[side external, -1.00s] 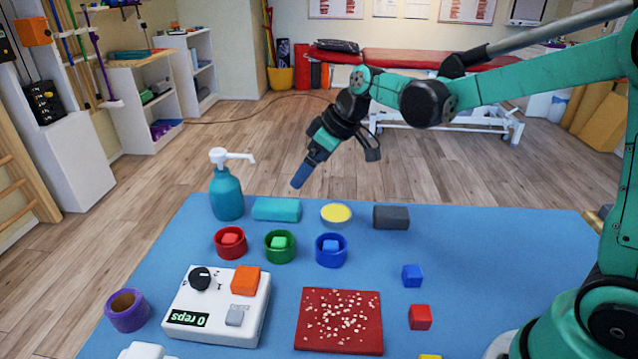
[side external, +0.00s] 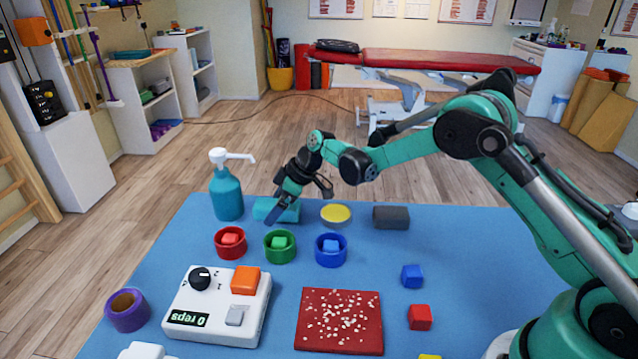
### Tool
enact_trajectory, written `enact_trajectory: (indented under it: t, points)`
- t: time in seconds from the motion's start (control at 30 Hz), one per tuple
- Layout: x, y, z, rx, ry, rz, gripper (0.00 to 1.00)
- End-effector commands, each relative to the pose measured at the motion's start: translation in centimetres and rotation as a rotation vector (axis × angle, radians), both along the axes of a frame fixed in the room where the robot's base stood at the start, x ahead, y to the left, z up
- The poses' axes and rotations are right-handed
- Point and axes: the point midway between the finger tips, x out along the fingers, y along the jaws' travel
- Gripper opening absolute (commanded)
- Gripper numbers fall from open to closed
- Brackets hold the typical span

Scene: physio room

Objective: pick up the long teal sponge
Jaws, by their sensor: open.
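The long teal sponge (side external: 263,208) lies at the back left of the blue table mat, just right of the teal pump bottle (side external: 227,193). My gripper (side external: 276,214) is low over the right part of the sponge and hides some of it. My gripper is open. I cannot tell whether the fingers touch the sponge.
In front are red (side external: 230,243), green (side external: 280,247) and blue (side external: 331,250) cups holding small cubes. A white counter box (side external: 218,306) and red seeded board (side external: 339,321) lie nearer.

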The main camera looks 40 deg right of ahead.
Motion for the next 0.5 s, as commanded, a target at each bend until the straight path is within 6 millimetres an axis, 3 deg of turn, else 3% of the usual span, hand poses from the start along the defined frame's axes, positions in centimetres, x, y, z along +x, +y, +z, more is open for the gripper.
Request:
enact_trajectory:
  t: [0.3,0.5]
  points:
    - [0.1,0.12,-0.26,-0.001,-0.001,-0.001,0.93]
    - [0.09,0.11,-0.24,-0.001,-0.001,-0.001,0.36]
